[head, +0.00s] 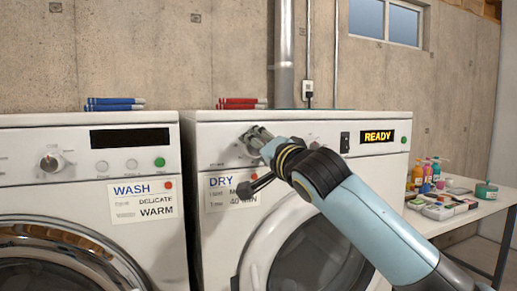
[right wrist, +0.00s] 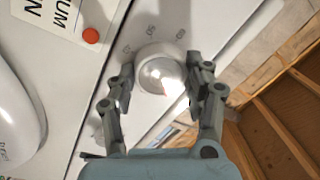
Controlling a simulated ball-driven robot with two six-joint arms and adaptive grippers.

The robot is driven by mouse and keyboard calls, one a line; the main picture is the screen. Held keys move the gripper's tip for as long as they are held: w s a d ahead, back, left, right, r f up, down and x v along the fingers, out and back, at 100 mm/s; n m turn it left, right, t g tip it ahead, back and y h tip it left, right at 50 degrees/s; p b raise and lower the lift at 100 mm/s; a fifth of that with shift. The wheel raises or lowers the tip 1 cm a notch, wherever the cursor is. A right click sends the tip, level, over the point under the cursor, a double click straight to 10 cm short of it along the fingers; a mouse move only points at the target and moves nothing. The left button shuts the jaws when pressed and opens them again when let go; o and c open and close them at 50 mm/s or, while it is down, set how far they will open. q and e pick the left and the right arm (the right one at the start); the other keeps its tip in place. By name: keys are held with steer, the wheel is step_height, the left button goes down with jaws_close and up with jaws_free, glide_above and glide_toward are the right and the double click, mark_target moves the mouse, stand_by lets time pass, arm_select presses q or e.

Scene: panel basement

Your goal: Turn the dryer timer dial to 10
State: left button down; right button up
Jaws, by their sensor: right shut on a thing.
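The dryer (head: 300,128) is the white machine on the right, with a lit READY display (head: 378,136). Its timer dial (right wrist: 158,68) is a round, shiny pale knob with small printed marks around it. In the right wrist view the dial sits between the two fingers of my right gripper (right wrist: 164,80), which is shut on it. In the head view my right gripper (head: 255,139) is at the left of the dryer's panel and hides most of the dial. The dial's pointer and setting cannot be read. My left gripper is not in view.
A DRY card (head: 218,190), partly hidden by my arm, hangs under the dial. The washer (head: 90,200) with its own knob (head: 52,162) stands close at left. A table (head: 460,212) with bottles is at right. Red (head: 241,103) and blue items (head: 114,103) lie on top.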

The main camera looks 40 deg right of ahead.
steer(key=o, duration=1.2)
steer(key=shift+d, duration=0.1)
steer(key=shift+c, duration=0.2)
steer(key=shift+s, duration=0.1)
steer(key=s+a, duration=0.2)
steer(key=s, duration=0.9)
steer(key=shift+s+f, duration=0.3)
steer(key=shift+f, duration=0.05)
steer(key=shift+a, duration=0.1)
